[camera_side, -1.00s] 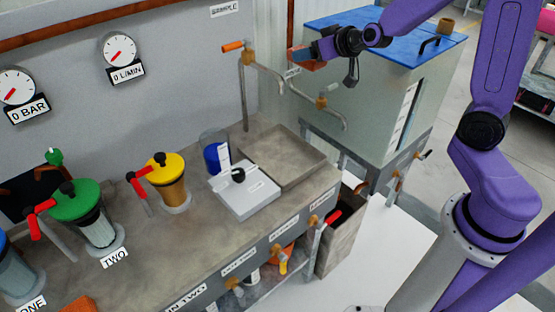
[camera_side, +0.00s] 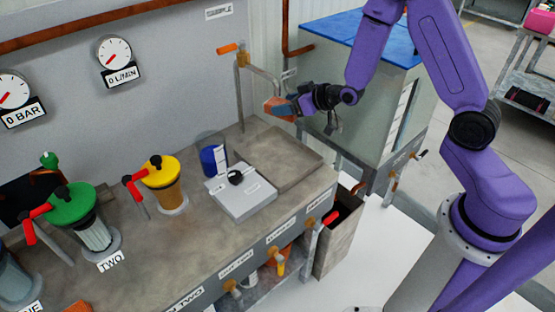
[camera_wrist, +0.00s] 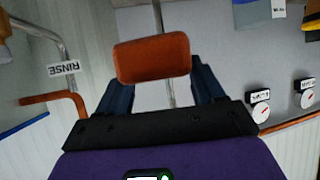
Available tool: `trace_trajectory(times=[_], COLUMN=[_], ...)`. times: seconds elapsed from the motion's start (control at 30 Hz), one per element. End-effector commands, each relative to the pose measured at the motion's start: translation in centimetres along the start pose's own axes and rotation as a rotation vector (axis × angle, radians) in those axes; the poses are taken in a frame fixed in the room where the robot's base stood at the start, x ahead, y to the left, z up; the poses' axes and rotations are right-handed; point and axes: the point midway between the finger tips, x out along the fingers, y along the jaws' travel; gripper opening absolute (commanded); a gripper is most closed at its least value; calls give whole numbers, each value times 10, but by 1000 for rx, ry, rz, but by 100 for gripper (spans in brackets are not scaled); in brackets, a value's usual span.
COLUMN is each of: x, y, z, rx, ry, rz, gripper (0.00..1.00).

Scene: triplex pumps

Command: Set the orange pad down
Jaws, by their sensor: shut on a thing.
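The orange pad (camera_wrist: 153,59) is held between the fingers of my gripper (camera_wrist: 160,85) in the wrist view. In the side view the orange pad (camera_side: 281,107) shows at the tip of my gripper (camera_side: 291,103). My gripper is shut on it and holds it in the air above the back right of the bench, near the rinse tap (camera_side: 264,72). A shallow square basin (camera_side: 310,158) is sunk in the bench below and in front of it. The pad appears apart from the bench.
Yellow-lidded (camera_side: 162,172) and green-lidded (camera_side: 72,203) pumps stand further left. A blue-topped tank (camera_side: 385,105) is behind my arm. Bare bench (camera_side: 160,245) lies in front.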

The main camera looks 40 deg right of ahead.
Motion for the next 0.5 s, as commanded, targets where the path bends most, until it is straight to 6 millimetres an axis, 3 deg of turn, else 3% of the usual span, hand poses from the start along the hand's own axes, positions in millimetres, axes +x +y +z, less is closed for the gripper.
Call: trace_trajectory(times=[0.2,0.5], x=[13,20], y=[-29,-43], z=[37,61], rx=[-39,-60], ry=[-5,-2], rz=[-76,-111], gripper=[38,38])
